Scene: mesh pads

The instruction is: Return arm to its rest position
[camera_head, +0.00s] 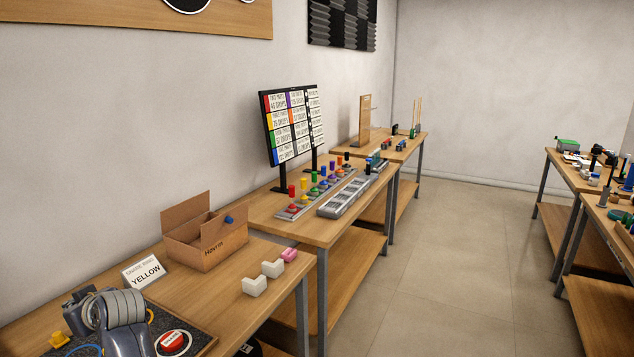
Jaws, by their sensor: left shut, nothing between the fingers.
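My left arm comes up at the lower left corner, with grey ribbed joints. My left gripper (76,298) is the dark part at its left end, above the near table. It is shut and empty; its fingertips are small and hard to make out. My right gripper is not in view.
The near table (215,289) bears an open cardboard box (211,250), a "YELLOW" sign (144,271), a red button (173,341), a yellow piece (58,339), white blocks (254,286) and a pink block (289,255). Tables with a board (291,123) stand beyond. The floor aisle (450,260) is clear.

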